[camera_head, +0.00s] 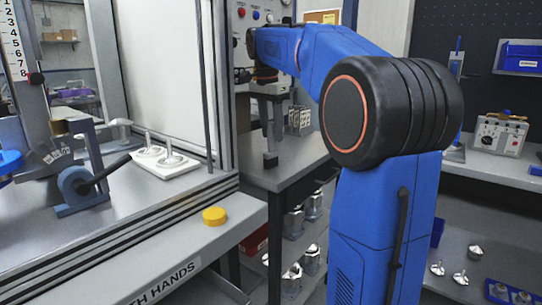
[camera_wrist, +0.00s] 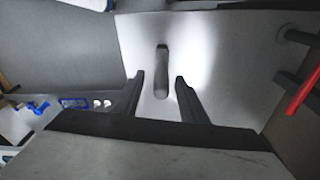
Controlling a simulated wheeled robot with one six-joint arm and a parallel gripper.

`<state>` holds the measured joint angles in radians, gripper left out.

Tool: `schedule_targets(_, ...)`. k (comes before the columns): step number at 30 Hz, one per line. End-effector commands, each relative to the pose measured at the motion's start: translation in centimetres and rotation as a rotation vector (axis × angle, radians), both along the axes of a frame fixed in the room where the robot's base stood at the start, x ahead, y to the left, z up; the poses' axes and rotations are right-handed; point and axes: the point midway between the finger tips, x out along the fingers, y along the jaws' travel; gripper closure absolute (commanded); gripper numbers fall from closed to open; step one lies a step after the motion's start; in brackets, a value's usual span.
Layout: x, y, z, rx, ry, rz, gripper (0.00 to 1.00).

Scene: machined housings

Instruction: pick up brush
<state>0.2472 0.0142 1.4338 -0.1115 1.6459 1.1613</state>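A grey, rod-like object with a dark end, perhaps the brush (camera_wrist: 161,62), shows in the wrist view against a bright pale surface. It lies in line with the gap between my fingers. My gripper (camera_wrist: 160,79) is open, with one finger on each side of that gap and nothing clamped. I cannot tell how far the object is from the fingertips. I cannot make out the brush there.
The grey bench (camera_head: 297,165) has a small rack (camera_head: 298,121) beside my gripper. The machine's frame stands close on the left, with a yellow button (camera_head: 214,216) on its front ledge. Metal housings (camera_head: 293,222) sit on a shelf below. A red bar (camera_wrist: 304,93) shows at the wrist view's right.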

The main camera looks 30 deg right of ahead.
Motion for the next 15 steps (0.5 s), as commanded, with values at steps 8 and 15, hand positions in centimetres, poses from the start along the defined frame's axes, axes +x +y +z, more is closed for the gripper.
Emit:
schedule_targets(8,0.1,-0.1,-3.1,0.000,0.001,0.000,0.61)
schedule_targets(15,0.2,-0.2,-3.3,0.000,0.000,0.000,0.61)
